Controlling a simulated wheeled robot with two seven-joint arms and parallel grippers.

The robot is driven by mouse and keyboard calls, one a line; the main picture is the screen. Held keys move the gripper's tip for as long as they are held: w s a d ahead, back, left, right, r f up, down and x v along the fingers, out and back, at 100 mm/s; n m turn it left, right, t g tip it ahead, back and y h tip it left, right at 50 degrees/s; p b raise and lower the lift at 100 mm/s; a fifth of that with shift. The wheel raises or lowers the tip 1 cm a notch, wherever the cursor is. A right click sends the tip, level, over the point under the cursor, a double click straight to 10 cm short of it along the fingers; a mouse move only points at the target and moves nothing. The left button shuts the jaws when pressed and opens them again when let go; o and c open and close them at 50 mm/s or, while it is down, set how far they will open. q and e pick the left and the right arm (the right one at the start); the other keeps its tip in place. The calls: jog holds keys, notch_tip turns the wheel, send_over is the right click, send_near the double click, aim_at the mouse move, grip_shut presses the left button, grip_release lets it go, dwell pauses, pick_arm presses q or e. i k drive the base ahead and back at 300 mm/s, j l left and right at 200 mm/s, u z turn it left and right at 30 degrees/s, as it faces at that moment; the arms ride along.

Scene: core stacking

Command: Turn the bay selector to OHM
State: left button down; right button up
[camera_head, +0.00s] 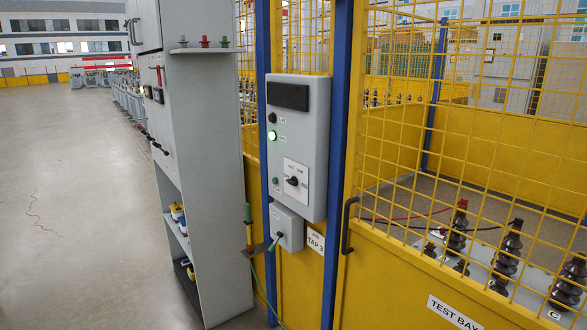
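The bay selector (293,181) is a small black knob on a white plate, low on the front of a grey control box (309,120). The knob's pointer direction and the plate's labels are too small to read. The box also has a dark display (288,96), a black button (272,117), a lit green lamp (272,135) and a small green socket or button (275,181). Neither of my grippers shows in the head view.
The box hangs on blue posts of a yellow mesh fence (470,60). A grey shelf cabinet (208,150) stands close on the left. A grey socket box (286,227) with a cable hangs below. A black door handle (347,225) is at right. Open floor (70,200) lies left.

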aim_at(294, 181)
jog(key=i+j+z, duration=0.15)
jog(key=i+j, duration=0.25)
jog(key=i+j+z, duration=0.1)
jog(key=i+j, duration=0.25)
jog(key=i+j+z, duration=0.15)
jog(key=i+j, duration=0.2)
jog(key=j, duration=0.15)
jog(key=i+j+z, duration=0.1)
jog(key=i+j, duration=0.25)
jog(key=j, duration=0.15)
jog(key=i+j+z, duration=0.15)
jog(key=i+j, duration=0.15)
jog(key=j, duration=0.2)
